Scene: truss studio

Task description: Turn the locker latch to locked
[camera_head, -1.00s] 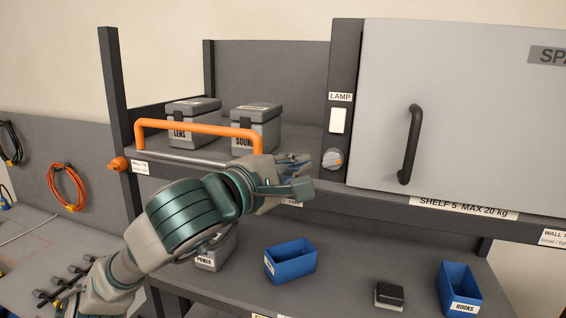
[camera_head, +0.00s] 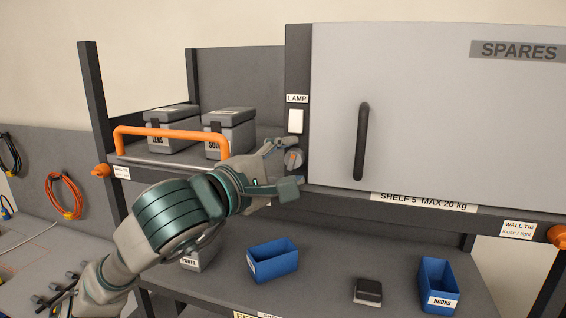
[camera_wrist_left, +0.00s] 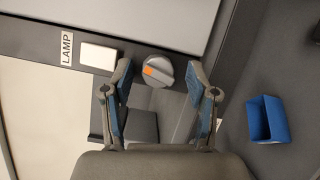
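The locker latch is a round grey knob (camera_head: 294,158) with an orange mark, on the dark post left of the grey locker door (camera_head: 420,110). It also shows in the left wrist view (camera_wrist_left: 158,71), just beyond and between the fingertips, with its orange mark toward the left there. My left gripper (camera_head: 292,165) is open at the knob, one finger above and one below. In the left wrist view the open fingers (camera_wrist_left: 160,80) stand apart on either side of the knob; I cannot see either touching it. My right gripper is not in view.
A white lamp switch (camera_head: 296,121) sits just above the knob. The door's black handle (camera_head: 361,142) is to the right. An orange rail (camera_head: 172,131) fronts grey cases at left. Blue bins (camera_head: 273,262) stand on the shelf below.

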